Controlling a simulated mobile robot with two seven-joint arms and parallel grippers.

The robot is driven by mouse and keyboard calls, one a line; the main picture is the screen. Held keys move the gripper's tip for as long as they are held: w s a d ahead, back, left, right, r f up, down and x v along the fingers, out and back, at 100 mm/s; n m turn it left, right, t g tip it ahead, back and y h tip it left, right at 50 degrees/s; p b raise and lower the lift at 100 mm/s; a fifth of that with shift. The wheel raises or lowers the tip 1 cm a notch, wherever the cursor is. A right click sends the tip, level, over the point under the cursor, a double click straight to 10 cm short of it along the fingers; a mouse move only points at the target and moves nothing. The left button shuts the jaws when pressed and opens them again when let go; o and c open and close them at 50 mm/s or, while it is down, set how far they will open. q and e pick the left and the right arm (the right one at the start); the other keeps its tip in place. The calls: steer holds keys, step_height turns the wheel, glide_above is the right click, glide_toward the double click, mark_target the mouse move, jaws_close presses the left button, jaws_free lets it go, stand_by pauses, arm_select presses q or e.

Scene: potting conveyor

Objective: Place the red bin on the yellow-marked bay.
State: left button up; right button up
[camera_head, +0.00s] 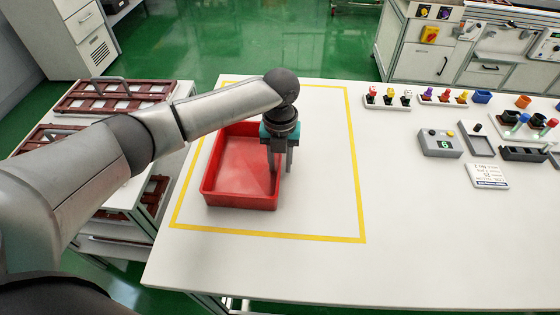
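The red bin (235,165) is an open, empty-looking tray. It stands flat on the white table, inside the yellow-marked bay (320,190), toward the bay's left side. Its far right part is hidden behind my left arm and gripper. My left gripper (280,172) points down at the bin's right wall, with one finger on the inner side and one on the outer side. A gap shows between the fingers, so it looks open around the wall. My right gripper is not in view.
The bay is clear to the right of the bin. Further right stand small coloured bottles in racks (388,102), a grey box with a display (440,143) and a white card (487,176). A shelf cart with dark red trays (115,95) stands left of the table.

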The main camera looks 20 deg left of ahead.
arm_select(q)
step_height(320, 180, up, 12)
steer(key=shift+r+p, duration=0.15)
steer(key=shift+p, duration=1)
